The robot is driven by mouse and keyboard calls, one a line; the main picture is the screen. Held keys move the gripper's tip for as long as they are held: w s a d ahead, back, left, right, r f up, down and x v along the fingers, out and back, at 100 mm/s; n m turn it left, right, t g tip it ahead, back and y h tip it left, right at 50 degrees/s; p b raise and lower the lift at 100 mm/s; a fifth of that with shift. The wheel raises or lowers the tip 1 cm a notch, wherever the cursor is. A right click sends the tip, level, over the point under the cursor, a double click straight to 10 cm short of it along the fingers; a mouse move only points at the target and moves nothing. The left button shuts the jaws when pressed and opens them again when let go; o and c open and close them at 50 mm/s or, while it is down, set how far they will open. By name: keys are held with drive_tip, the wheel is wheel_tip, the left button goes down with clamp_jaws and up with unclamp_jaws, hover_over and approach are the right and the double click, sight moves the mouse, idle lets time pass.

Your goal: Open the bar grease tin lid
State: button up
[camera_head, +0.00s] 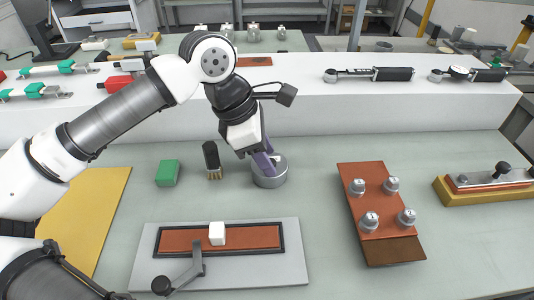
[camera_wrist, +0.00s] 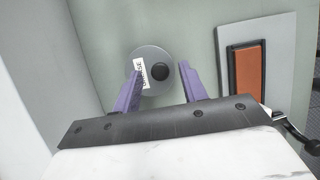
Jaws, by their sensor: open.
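The bar grease tin (camera_head: 269,173) is a round metal tin standing on the grey-green worktable near the middle of the head view. I cannot tell whether the fingers touch the lid.
A brush (camera_head: 212,160) and a green block (camera_head: 167,173) are left of the tin. A clamp plate with a white block (camera_head: 217,233) lies in front. A brown board with several metal knobs (camera_head: 383,210) is at the right. A white raised ledge (camera_head: 300,110) runs behind.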

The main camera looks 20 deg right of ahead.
drive_tip(key=shift+d+f, duration=0.2)
drive_tip(key=shift+f, duration=0.25)
clamp_jaws()
